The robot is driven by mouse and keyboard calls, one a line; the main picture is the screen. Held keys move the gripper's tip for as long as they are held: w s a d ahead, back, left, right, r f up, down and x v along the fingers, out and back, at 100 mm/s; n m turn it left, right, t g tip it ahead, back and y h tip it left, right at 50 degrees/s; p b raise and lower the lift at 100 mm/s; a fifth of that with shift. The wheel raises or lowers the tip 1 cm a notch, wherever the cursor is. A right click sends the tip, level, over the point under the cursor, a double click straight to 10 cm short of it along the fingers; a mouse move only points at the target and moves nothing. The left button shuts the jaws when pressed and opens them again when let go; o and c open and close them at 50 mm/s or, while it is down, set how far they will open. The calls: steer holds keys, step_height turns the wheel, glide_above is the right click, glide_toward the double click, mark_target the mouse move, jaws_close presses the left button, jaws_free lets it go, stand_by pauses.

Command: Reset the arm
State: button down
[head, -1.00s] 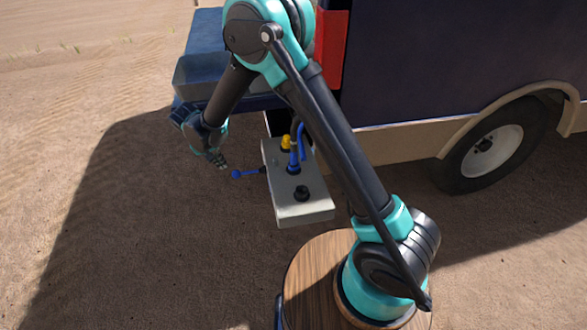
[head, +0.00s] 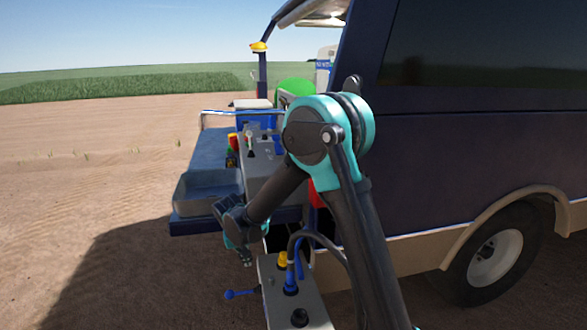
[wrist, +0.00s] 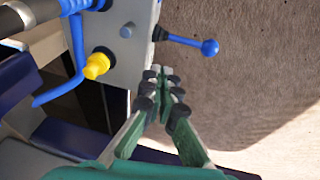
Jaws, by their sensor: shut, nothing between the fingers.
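My gripper (head: 246,260) hangs at the left end of my folded arm, pointing down, just above and left of the grey control box. In the wrist view my gripper (wrist: 163,75) has its green fingers with dark pads together, with nothing between them. The grey control box (head: 275,292) carries a yellow knob (head: 282,259), a blue fitting with a hose, and a black knob (head: 299,317). A lever with a blue ball end (head: 229,295) sticks out of its left side. In the wrist view the yellow knob (wrist: 97,66) and blue ball lever (wrist: 209,47) lie beyond the fingertips.
A dark blue vehicle (head: 470,150) with a wheel (head: 495,258) fills the right. A blue platform with a grey tray (head: 205,187) and a second control panel (head: 262,160) stands behind my arm. Open bare soil (head: 80,180) lies to the left.

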steer(key=d+r+m+t+y, duration=0.1)
steer(key=d+r, duration=0.3)
steer(key=d, duration=0.6)
steer(key=d+r, duration=0.3)
steer(key=d, duration=0.6)
steer(key=s+d+r+m+t, duration=0.15)
steer(key=s+d, duration=0.25)
steer(key=d, duration=0.4)
steer(key=s+d+r+t, duration=0.2)
steer(key=s+d, duration=0.3)
steer(key=d, duration=0.3)
steer(key=s+f+g, duration=0.3)
steer(key=s+f, duration=0.4)
steer(key=s, duration=0.5)
steer(key=shift+s+f, duration=0.15)
steer(key=shift+f, duration=0.25)
